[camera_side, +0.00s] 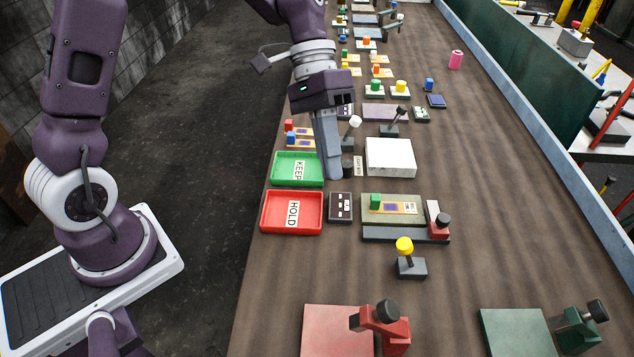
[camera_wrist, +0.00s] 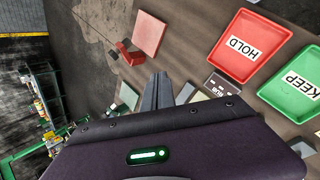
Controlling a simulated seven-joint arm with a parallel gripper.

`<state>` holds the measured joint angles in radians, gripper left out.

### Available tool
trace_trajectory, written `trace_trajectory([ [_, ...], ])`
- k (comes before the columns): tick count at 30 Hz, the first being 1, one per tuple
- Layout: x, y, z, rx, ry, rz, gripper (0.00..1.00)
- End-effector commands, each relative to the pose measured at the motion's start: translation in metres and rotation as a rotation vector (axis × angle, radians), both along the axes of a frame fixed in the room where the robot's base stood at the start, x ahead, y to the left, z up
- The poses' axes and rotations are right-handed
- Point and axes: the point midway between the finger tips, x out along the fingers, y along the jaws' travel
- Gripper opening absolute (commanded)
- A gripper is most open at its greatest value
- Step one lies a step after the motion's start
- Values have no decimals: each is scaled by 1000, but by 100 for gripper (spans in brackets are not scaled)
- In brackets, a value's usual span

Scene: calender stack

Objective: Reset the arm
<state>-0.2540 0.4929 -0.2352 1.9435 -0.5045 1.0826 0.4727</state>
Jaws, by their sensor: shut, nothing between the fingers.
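My gripper (camera_side: 331,172) is shut and empty. It points down over the table, with its fingertips between the green KEEP tray (camera_side: 275,170) and the white block (camera_side: 391,171) in the side view. I cannot tell how far above the table the tips are. In the wrist view my gripper (camera_wrist: 158,78) shows as two grey fingers together. The red HOLD tray (camera_side: 268,213) lies in front of the KEEP tray. In the wrist view the HOLD tray (camera_wrist: 228,72) and the KEEP tray (camera_wrist: 270,92) are at the right. Both trays hold no loose objects that I can see.
A dark box with labels (camera_side: 340,214) sits beside the HOLD tray. A grey plate bearing a green cube (camera_side: 376,201) stands right of it. The table's right side (camera_side: 500,200) is mostly clear.

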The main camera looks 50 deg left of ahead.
Motion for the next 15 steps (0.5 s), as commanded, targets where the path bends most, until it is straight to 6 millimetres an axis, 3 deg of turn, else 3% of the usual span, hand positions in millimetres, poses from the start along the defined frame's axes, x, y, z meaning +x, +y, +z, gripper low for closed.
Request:
trace_trajectory([
  [1, -18, 7, 21, 93, -71, -3, 0],
  [6, -84, 39, 69, 361, -316, 62, 0],
  [12, -149, 73, 92, 517, -592, 193, 0],
  [15, -165, 83, 92, 540, -672, 237, 0],
])
